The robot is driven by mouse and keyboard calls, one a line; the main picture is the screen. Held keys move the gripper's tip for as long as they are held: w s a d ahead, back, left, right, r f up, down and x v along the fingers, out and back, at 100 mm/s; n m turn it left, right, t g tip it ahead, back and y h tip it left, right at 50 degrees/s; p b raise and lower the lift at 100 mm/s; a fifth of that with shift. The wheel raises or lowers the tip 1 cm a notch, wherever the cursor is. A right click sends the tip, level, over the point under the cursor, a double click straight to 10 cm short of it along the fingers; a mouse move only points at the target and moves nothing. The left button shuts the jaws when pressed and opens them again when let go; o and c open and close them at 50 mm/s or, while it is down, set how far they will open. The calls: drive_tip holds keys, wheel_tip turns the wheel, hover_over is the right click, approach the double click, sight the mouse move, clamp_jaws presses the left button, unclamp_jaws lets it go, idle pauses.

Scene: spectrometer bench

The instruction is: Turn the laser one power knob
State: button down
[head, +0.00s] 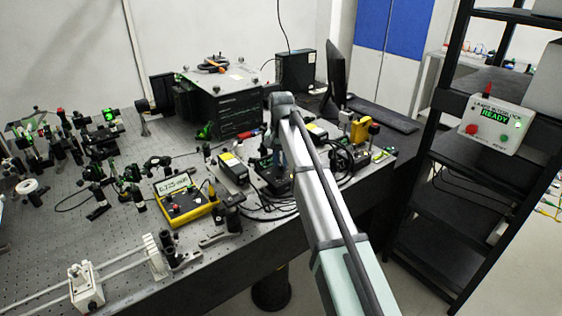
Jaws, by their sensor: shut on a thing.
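My gripper (277,160) points down at a black unit (271,183) near the front edge of the bench, in the middle of the head view. It is small and dark here and partly covered by my own arm. Its jaws are shut on a small part at this unit, apparently the laser one power knob. The knob itself is hidden, so its turn angle cannot be told.
A yellow-topped box (233,168) stands just left of my gripper, and a yellow controller (186,201) further left. Black cables (345,160) loop on the right. An interlock box (496,124) reading READY hangs on the black shelf rack (437,125). Optics crowd the left.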

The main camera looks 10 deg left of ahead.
sight(281, 164)
drive_tip(key=shift+n, duration=0.9)
drive_tip(key=c, duration=1)
unclamp_jaws()
drive_tip(key=shift+c, duration=0.2)
drive_tip(key=shift+r, duration=0.15)
wheel_tip(281, 164, up, 14)
drive_tip(key=shift+f, duration=0.2)
